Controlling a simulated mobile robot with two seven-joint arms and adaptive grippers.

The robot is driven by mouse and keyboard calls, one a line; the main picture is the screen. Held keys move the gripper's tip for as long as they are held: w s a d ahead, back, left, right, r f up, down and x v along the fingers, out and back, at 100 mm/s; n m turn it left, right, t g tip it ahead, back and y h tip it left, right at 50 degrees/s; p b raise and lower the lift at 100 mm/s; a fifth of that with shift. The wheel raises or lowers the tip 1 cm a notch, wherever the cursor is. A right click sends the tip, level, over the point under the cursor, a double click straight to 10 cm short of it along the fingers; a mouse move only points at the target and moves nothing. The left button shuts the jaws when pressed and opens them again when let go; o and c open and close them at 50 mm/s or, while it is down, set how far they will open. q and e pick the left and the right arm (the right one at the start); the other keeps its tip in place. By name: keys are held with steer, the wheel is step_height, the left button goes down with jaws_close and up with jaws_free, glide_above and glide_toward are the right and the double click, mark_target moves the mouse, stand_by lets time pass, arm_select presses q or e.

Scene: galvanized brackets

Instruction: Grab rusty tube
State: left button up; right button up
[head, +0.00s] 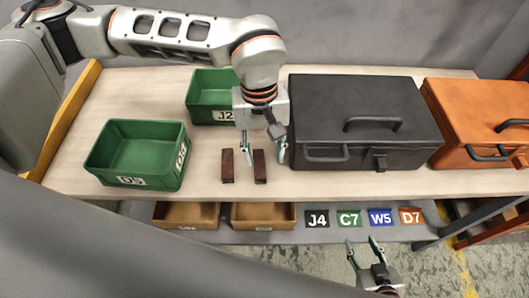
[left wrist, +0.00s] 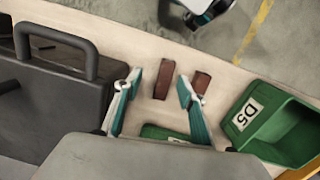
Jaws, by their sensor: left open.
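Two short rusty tubes lie side by side on the workbench: one on the left (head: 227,166) and one on the right (head: 260,167) in the head view. My left gripper (head: 264,158) is open and empty, at the right tube, with its fingers pointing down. In the left wrist view the same tube (left wrist: 163,79) shows between the fingertips (left wrist: 160,79), not gripped. The other tube (left wrist: 201,82) lies outside the finger on the right there. Whether the fingers touch a tube cannot be told. My right gripper (head: 364,243) is open and empty in front of the bench.
Green bins D5 (head: 130,181) and J2 (head: 203,117) stand left of and behind the tubes. A black toolbox (head: 310,120) stands close right, an orange toolbox (head: 455,110) beyond it. Brown bins (head: 186,222) and label cards (head: 349,219) are on the lower shelf.

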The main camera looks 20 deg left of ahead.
mark_target(259, 163)
arm_select(q)
steer(key=shift+w+a+r+t+y, duration=0.15)
steer(key=shift+w+a+t+y, duration=0.2)
steer(key=shift+w+a, duration=0.8)
steer(key=shift+f, duration=0.85)
steer(key=shift+s+d+f, duration=0.1)
steer(key=shift+f, duration=1.35)
steer(key=shift+s+d+f, duration=0.1)
steer(key=shift+f, duration=1.3)
jaws_close()
